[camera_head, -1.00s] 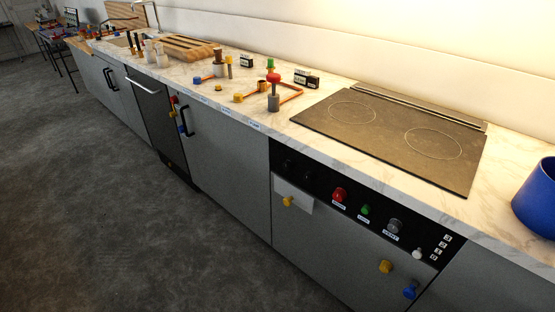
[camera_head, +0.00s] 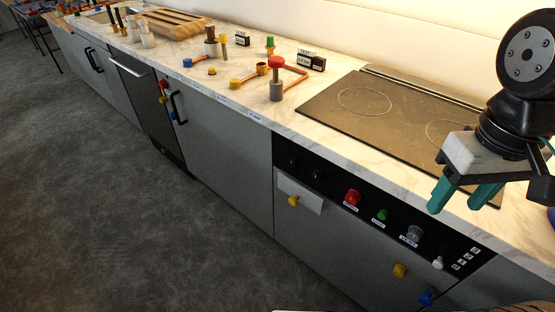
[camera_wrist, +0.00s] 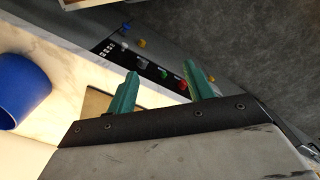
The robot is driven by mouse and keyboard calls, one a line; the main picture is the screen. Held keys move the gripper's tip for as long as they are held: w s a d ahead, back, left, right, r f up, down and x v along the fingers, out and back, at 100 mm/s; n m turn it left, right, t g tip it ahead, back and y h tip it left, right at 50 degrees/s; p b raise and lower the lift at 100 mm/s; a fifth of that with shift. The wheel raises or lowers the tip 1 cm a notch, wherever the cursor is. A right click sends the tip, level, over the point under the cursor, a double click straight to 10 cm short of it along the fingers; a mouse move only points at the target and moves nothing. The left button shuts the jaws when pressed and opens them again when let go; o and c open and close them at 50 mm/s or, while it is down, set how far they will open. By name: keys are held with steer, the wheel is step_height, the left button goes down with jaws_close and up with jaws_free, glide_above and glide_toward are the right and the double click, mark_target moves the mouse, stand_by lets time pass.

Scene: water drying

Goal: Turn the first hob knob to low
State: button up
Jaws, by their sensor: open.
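The black control panel (camera_head: 335,186) runs along the counter front below the hob (camera_head: 385,108). Two dark knobs, one at the far left (camera_head: 294,162) and one beside it (camera_head: 317,175), barely stand out from the panel; I cannot read their settings. Further right are a red knob (camera_head: 352,197), a green knob (camera_head: 381,214) and a grey knob (camera_head: 413,235). My gripper (camera_head: 460,203) is open and empty, with teal fingers, above the right of the hob and counter edge. In the wrist view, the red knob (camera_wrist: 182,86) and green knob (camera_wrist: 164,75) show between the fingers.
A white knob (camera_head: 438,263), a yellow knob (camera_head: 399,270) and a blue knob (camera_head: 426,298) sit lower right. A yellow knob (camera_head: 293,201) is on a white plate. A blue pot (camera_wrist: 22,90) stands on the counter. The floor (camera_head: 150,230) before the cabinets is clear.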

steer(key=w+a+f+n+g+h, duration=0.3)
steer(key=w+a+f+n+h, duration=0.15)
steer(key=w+f+n, duration=0.2)
steer(key=n+t+h, duration=0.6)
steer(key=n+t, duration=1.1)
steer(key=n, duration=0.6)
glide_toward(291, 165)
steer(key=x, duration=0.9)
steer(key=shift+w+d+r, duration=0.1)
steer(key=shift+d, duration=0.05)
steer(key=shift+w+d, duration=0.45)
steer(key=shift+w, duration=0.1)
steer(key=c, duration=1)
